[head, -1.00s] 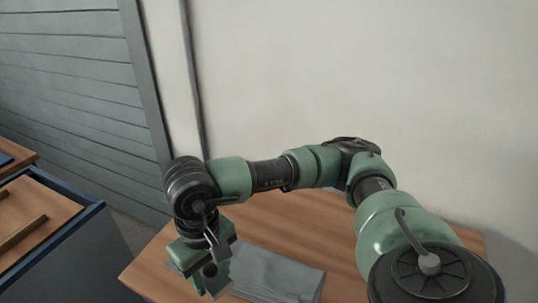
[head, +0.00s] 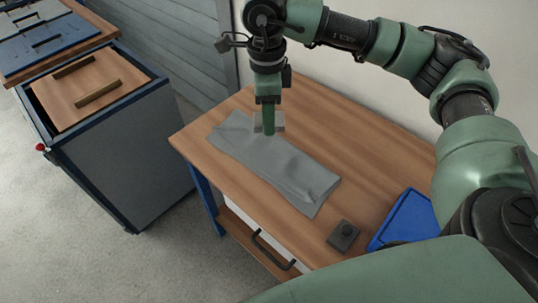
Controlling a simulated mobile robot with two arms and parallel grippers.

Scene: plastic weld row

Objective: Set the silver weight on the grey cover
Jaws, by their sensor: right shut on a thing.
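The grey cover (head: 285,172) is a long wrinkled cloth lying across the wooden worktable. My right gripper (head: 268,129) points straight down at the cover's far edge and is shut on the silver weight (head: 279,121), a light grey block partly hidden behind the fingers. The weight shows at the cover's upper edge; I cannot tell whether it touches the cover or hangs just above it. My left gripper is out of view.
A dark block with a round knob (head: 343,235) sits on the worktable (head: 365,160) near a blue tray (head: 410,220). A cabinet with a wooden lid (head: 90,90) stands at left. Bare tabletop lies right of the cover.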

